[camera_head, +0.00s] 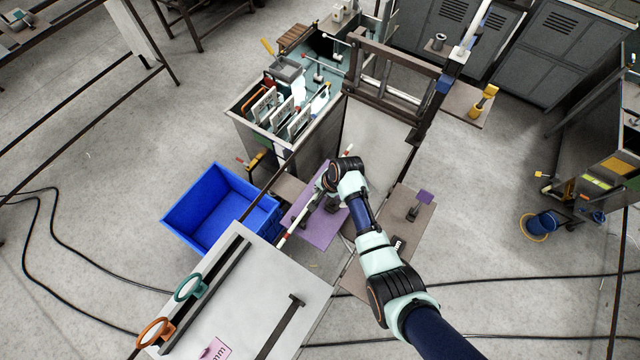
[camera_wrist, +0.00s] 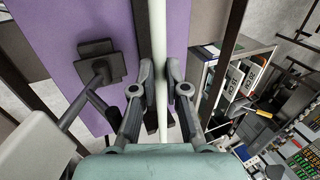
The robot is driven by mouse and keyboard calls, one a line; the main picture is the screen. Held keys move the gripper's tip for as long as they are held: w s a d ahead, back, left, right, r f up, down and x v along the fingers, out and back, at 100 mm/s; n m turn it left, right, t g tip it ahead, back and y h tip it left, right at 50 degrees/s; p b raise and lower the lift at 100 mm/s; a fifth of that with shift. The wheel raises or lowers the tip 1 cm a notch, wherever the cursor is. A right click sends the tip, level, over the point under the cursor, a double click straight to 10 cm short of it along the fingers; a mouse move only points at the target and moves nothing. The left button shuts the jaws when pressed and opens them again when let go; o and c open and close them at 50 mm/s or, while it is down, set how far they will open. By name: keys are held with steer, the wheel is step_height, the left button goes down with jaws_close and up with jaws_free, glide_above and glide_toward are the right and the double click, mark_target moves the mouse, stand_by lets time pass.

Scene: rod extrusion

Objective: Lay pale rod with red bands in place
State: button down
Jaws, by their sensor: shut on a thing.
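The pale rod (camera_head: 291,231) runs slantwise over the purple panel (camera_head: 324,232) in the head view, with reddish marks near its lower part. In the wrist view the rod (camera_wrist: 159,70) runs upright through the middle of the picture, and no red band shows there. My gripper (camera_wrist: 163,82) is shut on the rod, one finger on each side of it. In the head view my gripper (camera_head: 314,198) is over the purple panel and partly hidden by my wrist. Whether the rod touches anything beneath it cannot be told.
A blue bin (camera_head: 190,207) stands left of the panel. A pale table (camera_head: 262,300) with a teal ring (camera_head: 188,287) and an orange ring (camera_head: 154,332) is at lower left. A dark post (camera_wrist: 97,62) rises beside the gripper. A cluttered cabinet (camera_head: 312,135) stands behind.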

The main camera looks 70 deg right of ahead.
steer(key=c, duration=1.1)
jaws_free()
steer(key=shift+w, duration=0.1)
steer(key=v, duration=1.2)
